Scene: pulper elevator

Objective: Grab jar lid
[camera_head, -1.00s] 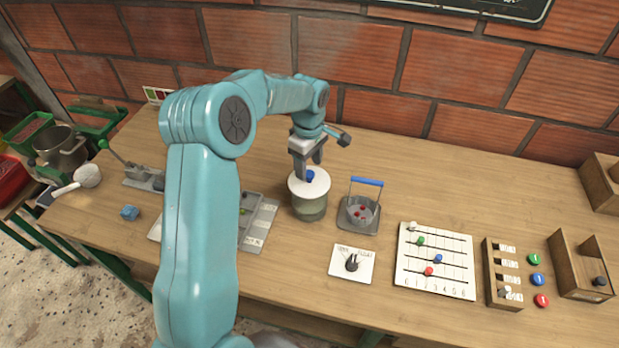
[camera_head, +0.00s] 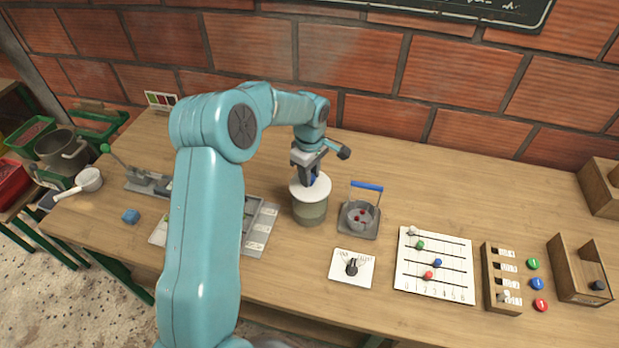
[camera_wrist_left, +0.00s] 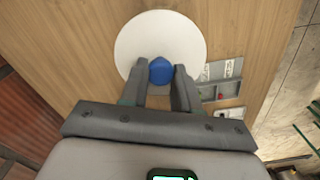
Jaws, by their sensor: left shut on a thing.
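The jar (camera_head: 309,213) stands upright on the wooden table, a greenish glass body under a white round lid (camera_head: 319,190) with a blue knob (camera_head: 314,179). My left gripper (camera_head: 309,178) reaches down from above and is shut on the blue knob. In the left wrist view the white lid (camera_wrist_left: 140,38) lies beyond the fingers, and the blue knob (camera_wrist_left: 161,70) sits between the fingertips of my left gripper (camera_wrist_left: 162,76). The lid appears to rest on the jar. My right gripper is not in view.
A grey holder with a blue handle (camera_head: 366,186) stands close to the jar's right. A dial card (camera_head: 340,276), a bead board (camera_head: 450,284) and a wooden rack (camera_head: 489,282) lie further right. A grey tray (camera_head: 257,236) is left of the jar. A brick wall stands behind.

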